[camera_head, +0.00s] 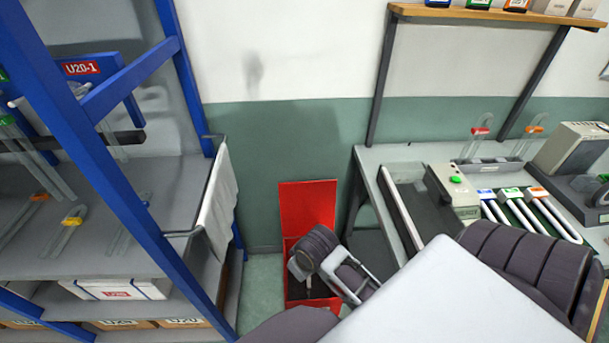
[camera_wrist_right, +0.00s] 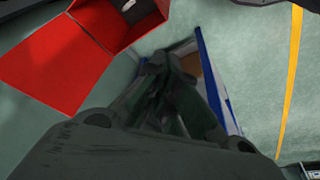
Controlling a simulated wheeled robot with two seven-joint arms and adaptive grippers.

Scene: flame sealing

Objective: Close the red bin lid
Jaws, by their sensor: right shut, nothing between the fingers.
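The red bin (camera_head: 293,291) stands on the floor between the blue shelf rack and the workbench. Its red lid (camera_head: 307,206) is open and stands up at the bin's far side. In the right wrist view the lid (camera_wrist_right: 55,62) is a broad red panel at the left, joined to the bin (camera_wrist_right: 142,22) at the top. My right arm's dark wrist covers much of the bin in the head view, and its fingers are hard to make out there. My right gripper (camera_wrist_right: 160,62) is shut and empty, beside the bin and apart from the lid in the wrist view. My left gripper is not in view.
The blue rack (camera_head: 150,215) stands close at the left, with a white cloth (camera_head: 217,200) hanging on its side rail. The grey workbench (camera_head: 372,158) with tools stands at the right. A green wall is behind the bin. A yellow floor line (camera_wrist_right: 291,80) shows in the wrist view.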

